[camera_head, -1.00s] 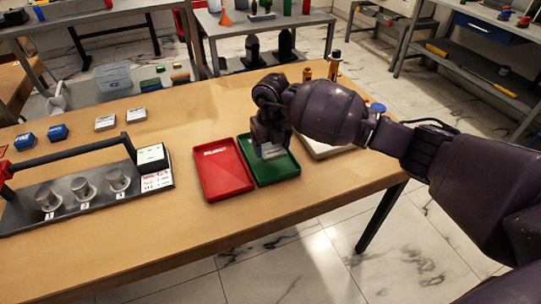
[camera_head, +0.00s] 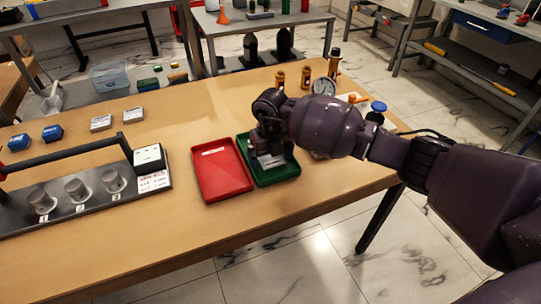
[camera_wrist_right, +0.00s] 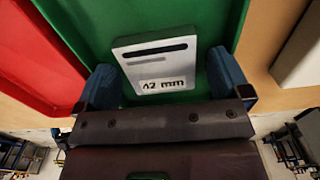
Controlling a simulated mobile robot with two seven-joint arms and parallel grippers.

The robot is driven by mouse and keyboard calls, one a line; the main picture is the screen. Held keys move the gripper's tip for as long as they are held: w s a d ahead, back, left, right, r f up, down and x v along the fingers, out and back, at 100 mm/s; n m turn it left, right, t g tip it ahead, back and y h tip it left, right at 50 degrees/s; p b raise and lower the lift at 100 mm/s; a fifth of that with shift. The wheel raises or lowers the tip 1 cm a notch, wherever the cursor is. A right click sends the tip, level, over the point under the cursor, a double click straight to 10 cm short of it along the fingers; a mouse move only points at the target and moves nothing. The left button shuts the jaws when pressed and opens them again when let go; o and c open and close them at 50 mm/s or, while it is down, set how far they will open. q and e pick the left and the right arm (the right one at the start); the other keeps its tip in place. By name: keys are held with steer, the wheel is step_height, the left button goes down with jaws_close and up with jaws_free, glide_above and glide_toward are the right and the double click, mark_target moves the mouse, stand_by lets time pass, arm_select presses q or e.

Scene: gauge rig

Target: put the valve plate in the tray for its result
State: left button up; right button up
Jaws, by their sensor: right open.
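The valve plate is a light grey plate (camera_wrist_right: 155,62) with a dark slot and the marking "42 mm". It lies in the green tray (camera_wrist_right: 85,25), between the two blue fingers of my right gripper (camera_wrist_right: 165,82). The fingers are open, with a gap visible on the right side. In the head view the plate (camera_head: 270,161) shows below my right gripper (camera_head: 267,154), low over the green tray (camera_head: 286,173). The red tray (camera_head: 222,170) stands empty, left of the green one. My left gripper is not in view.
A rig (camera_head: 80,206) with numbered grey knobs and a black bar stands at the left. A dial gauge (camera_head: 322,86) and brass-coloured parts stand behind my right arm. Blue blocks (camera_head: 53,133) and pale blocks (camera_head: 101,122) lie at the back left. The wooden tabletop (camera_head: 200,240) is clear in front.

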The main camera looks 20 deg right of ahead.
mark_target(271, 158)
step_height(271, 158, up, 8)
steer(key=shift+w+f+p, duration=0.1)
steer(key=shift+f+p, duration=0.1)
steer(key=shift+p, duration=0.7)
step_height(271, 158, up, 5)
steer(key=shift+f+p, duration=0.15)
steer(key=shift+p, duration=0.3)
